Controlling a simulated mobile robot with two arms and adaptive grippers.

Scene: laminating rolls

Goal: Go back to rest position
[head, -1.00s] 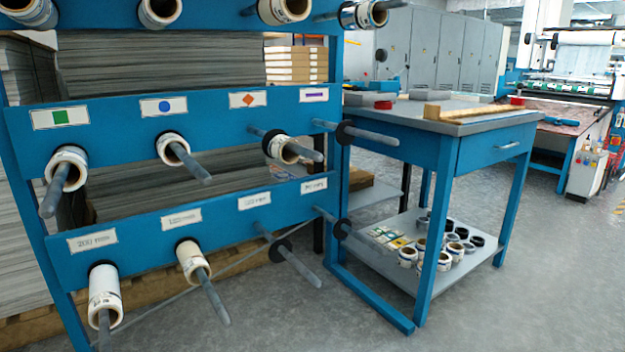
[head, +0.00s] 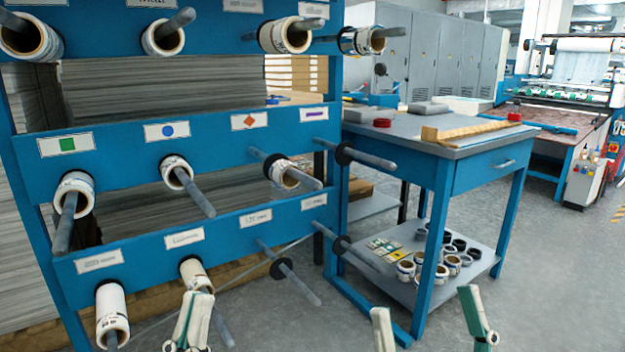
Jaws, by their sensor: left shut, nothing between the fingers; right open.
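My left gripper (head: 193,318) shows at the bottom edge, in front of the lower part of the blue rack (head: 230,138). Its fingers are together and nothing is between them. My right gripper (head: 430,312) shows at the bottom right, before the table's lower shelf and the floor. Its two fingers are wide apart and empty. The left gripper overlaps the lower end of a bottom-row roll (head: 195,273) in the picture; I cannot tell how far apart they are.
The rack's pegs stick out; several hold rolls. Empty pegs include two on the bottom right (head: 290,275). A blue table (head: 470,140) stands right of the rack, with several rolls and cards (head: 383,247) on its lower shelf. The floor (head: 550,270) at right is clear.

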